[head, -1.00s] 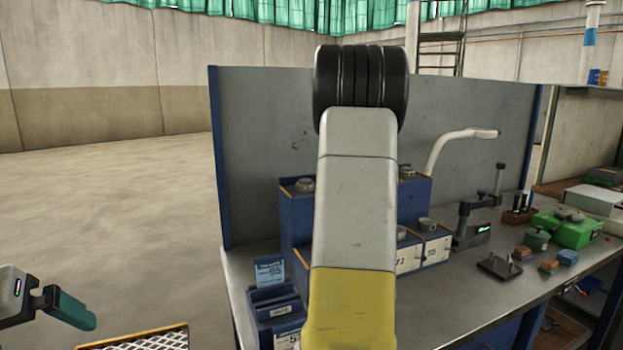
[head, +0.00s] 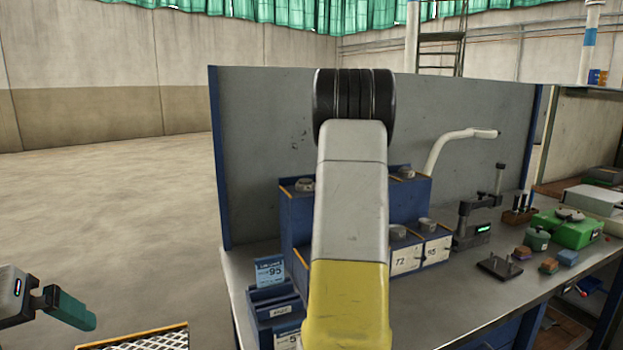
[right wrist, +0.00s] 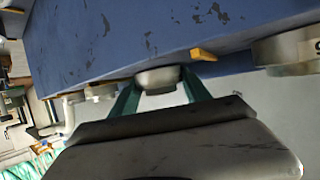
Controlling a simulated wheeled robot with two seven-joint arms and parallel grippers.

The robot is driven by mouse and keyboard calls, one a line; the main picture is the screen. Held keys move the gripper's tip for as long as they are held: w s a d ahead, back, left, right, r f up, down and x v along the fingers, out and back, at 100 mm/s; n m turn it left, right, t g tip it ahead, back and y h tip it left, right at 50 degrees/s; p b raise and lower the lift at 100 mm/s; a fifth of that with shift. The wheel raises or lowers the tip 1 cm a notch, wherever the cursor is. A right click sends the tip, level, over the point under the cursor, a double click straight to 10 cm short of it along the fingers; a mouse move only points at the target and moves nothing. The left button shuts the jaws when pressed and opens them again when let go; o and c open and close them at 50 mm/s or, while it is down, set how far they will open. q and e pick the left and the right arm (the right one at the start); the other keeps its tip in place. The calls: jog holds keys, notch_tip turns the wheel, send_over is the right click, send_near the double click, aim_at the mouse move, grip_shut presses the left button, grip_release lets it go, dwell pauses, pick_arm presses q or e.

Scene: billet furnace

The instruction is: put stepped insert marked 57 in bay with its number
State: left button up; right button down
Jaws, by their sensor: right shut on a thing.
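In the right wrist view my right gripper (right wrist: 160,90) has its two teal fingers closed around a rounded grey metal piece (right wrist: 158,78), beside a worn blue surface. No number shows on the piece, so I cannot tell whether it is the insert marked 57. In the head view my own arm hides this gripper. The blue stepped rack (head: 298,220) stands on the bench, with white labels 72 (head: 403,261) and one that looks like 93 or 95 (head: 437,251). No 57 is readable. My left gripper (head: 75,312) is at lower left, away from the bench; its opening is unclear.
A blue sorter (head: 268,300) with a blue card (head: 270,271) sits at the bench's left end. Metal pieces (head: 305,184) sit on the rack. A gauge stand (head: 480,215) and a green case (head: 567,228) stand to the right. A grey panel (head: 265,130) backs the bench.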

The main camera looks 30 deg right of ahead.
jog(key=c, duration=0.5)
grip_release()
jog(key=shift+s+a+r, duration=0.1)
jog(key=shift+s+r, duration=0.05)
jog(key=shift+r, duration=0.1)
jog(key=v, duration=1)
jog(key=s+a+n+y, duration=0.1)
jog(key=s+a+y, duration=0.2)
jog(key=a, duration=0.5)
jog(key=s+a+f+n+y, duration=0.1)
jog(key=s+a+y, duration=0.15)
jog(key=a, duration=0.55)
jog(key=s+a+n+y, duration=0.15)
jog(key=s+a, duration=0.25)
jog(key=a, duration=0.4)
jog(key=s+a+f+n+g+y, duration=0.1)
jog(key=s+a+f+n+g, duration=0.1)
jog(key=s+a, duration=0.5)
jog(key=s+a+f+n+g+y, duration=0.1)
jog(key=s+a+f+g, duration=0.1)
jog(key=s+a, duration=0.5)
jog(key=s+g, duration=0.1)
jog(key=s, duration=0.3)
jog(key=shift+s+a+f+n, duration=0.25)
jog(key=shift+s+f+n, duration=0.1)
